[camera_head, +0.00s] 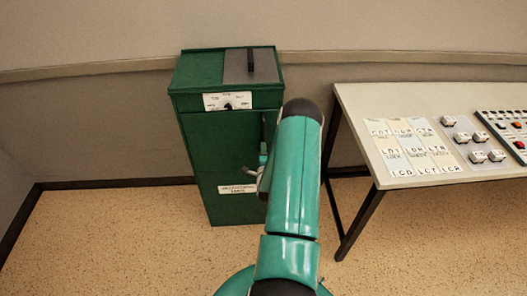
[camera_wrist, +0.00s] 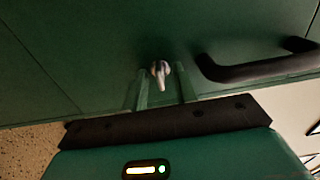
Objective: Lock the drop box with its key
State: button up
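The green drop box (camera_head: 205,150) stands upright against the wall in the head view. Its front door (camera_wrist: 90,50) fills most of the wrist view. A small pale metal key (camera_wrist: 161,74) sticks out from the door face, with its grip hanging downward. My gripper (camera_wrist: 161,88) is open, with one finger on each side of the key and a gap showing on both sides. My arm hides part of the box's right side in the head view, and the key's shaft and keyhole are hard to make out.
A dark bar handle (camera_wrist: 245,71) juts from the door just right of my gripper. The box top has a grey plate (camera_head: 236,68) with a black handle. A table (camera_head: 400,100) with cards and a button panel stands to the right. Floor at left is clear.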

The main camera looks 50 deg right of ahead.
grip_shut()
jog(key=shift+n, duration=0.4)
jog(key=n, duration=1.7)
dwell(0.4)
